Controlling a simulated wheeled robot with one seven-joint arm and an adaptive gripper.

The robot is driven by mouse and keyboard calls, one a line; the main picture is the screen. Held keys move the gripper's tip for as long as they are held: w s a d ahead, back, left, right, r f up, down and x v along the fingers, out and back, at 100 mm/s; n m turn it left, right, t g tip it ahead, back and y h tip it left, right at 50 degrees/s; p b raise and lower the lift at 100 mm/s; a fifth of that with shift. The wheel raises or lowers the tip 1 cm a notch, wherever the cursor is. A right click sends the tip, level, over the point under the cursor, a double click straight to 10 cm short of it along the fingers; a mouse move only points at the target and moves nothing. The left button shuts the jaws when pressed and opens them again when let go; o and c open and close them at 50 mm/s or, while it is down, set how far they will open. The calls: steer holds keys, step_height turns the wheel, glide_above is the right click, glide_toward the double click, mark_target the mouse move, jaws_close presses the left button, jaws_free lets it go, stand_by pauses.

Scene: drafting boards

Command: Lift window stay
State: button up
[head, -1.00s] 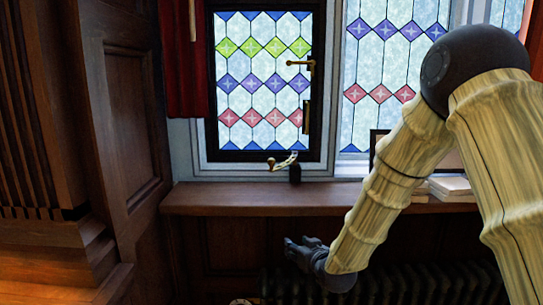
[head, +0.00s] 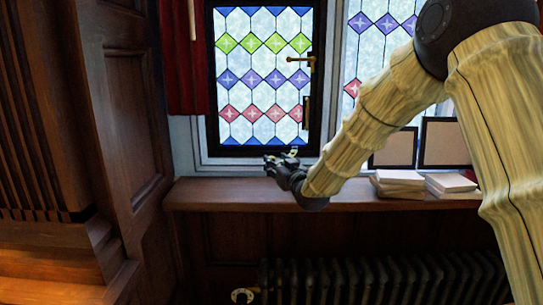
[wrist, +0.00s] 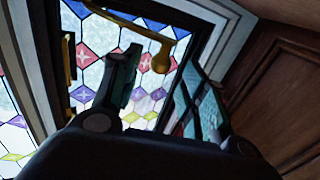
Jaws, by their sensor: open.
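The window stay (wrist: 150,38) is a brass bar with a rounded knob end, seen in the wrist view against the leaded window. In the head view my gripper hides nearly all of it at the window's foot. My gripper (head: 275,162) is at the bottom edge of the dark-framed window, just above the sill. In the wrist view my gripper (wrist: 165,85) is open, with its two fingers spread apart. The stay's knob end shows beyond the fingertips, between them in the picture. I see no clear contact.
The wooden sill (head: 235,195) runs below the window (head: 264,75), which has a brass handle (head: 301,59) on its right. A red curtain (head: 187,70) hangs at left. Stacked books (head: 399,184) and frames (head: 395,149) stand on the sill at right. A radiator (head: 390,280) is below.

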steer(key=shift+p+x, duration=0.9)
steer(key=shift+x, duration=1.4)
